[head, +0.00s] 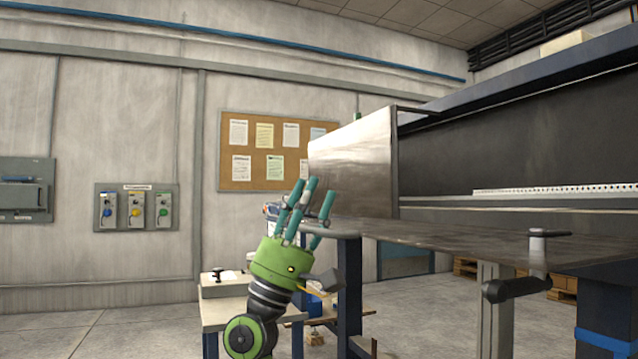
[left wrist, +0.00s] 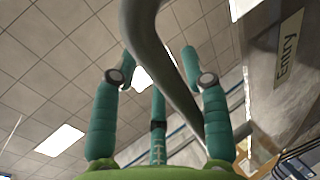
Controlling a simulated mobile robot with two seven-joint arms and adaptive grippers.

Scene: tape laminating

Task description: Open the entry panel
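My left gripper (head: 307,200) points upward beside the machine's left end, with its teal fingers spread. A curved grey handle bar (head: 335,233) lies by the fingers at the machine's edge. In the left wrist view, the bar (left wrist: 150,50) passes between the spread fingers (left wrist: 158,72); I cannot tell whether they touch it. A surface labelled "Entry" (left wrist: 288,48) shows at the right of that view. In the head view, a shiny upright metal panel (head: 352,165) stands behind the gripper; its label is not visible there. My right gripper is not in view.
The dark machine table (head: 470,243) extends right, with another lever (head: 520,286) at its front. A small bench (head: 223,312) stands behind my left arm. A corkboard (head: 265,150) and switch box (head: 136,207) hang on the wall. The floor at left is clear.

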